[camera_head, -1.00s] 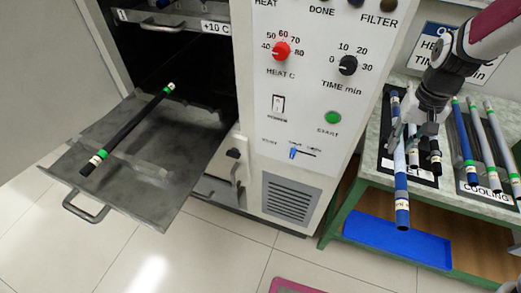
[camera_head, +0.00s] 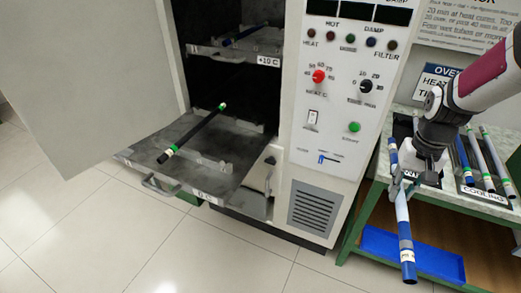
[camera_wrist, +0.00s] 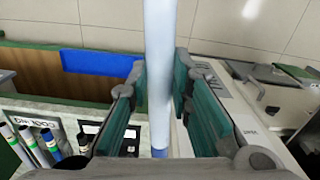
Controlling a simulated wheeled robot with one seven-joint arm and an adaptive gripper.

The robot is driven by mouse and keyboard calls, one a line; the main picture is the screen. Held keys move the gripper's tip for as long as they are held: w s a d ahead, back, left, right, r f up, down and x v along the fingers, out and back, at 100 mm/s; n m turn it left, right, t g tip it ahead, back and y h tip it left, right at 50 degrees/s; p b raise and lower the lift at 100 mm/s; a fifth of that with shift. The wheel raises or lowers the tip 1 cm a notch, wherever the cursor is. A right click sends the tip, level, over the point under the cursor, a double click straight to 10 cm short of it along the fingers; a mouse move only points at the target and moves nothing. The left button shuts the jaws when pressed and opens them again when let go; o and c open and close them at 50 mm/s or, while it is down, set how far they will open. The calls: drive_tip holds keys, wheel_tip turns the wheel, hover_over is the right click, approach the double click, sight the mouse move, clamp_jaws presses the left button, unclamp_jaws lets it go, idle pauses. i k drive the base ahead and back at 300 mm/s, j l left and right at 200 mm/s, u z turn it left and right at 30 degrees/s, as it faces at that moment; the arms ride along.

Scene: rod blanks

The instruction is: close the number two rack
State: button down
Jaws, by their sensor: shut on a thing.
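A grey metal rack (camera_head: 150,155) is pulled out of the oven at the lower level, with a wire handle at its front. A black rod with green bands (camera_head: 195,130) lies on it. Its front label is too small to read, so I cannot tell its number. A higher rack (camera_head: 205,52) sits inside the oven and carries a blue-banded rod (camera_head: 245,35). My gripper (camera_head: 408,180) is well to the right of the racks, by the bench. It is shut on a blue and white rod (camera_head: 404,235), which also shows between the fingers in the wrist view (camera_wrist: 159,70).
The oven's open door (camera_head: 80,75) stands at the left. The control panel (camera_head: 340,110) lies between racks and gripper. The green-framed bench (camera_head: 368,205) holds a cooling tray with several rods (camera_head: 490,150). A blue tray (camera_head: 385,243) sits low under it. Tiled floor in front is clear.

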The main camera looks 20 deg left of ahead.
sight(243, 142)
drive_tip(key=i+j+u, duration=0.1)
drive_tip(key=u, duration=0.6)
drive_tip(key=i+l+u, duration=0.1)
drive_tip(key=i+u, duration=0.15)
drive_tip(key=u, duration=0.2)
drive_tip(key=i+l+u, duration=0.2)
drive_tip(key=u, duration=0.25)
drive_tip(key=i+l+u, duration=0.15)
drive_tip(key=u, duration=0.3)
drive_tip(key=i+l, duration=0.1)
drive_tip(key=l, duration=0.4)
drive_tip(key=i+l, duration=0.1)
drive_tip(key=l, duration=0.35)
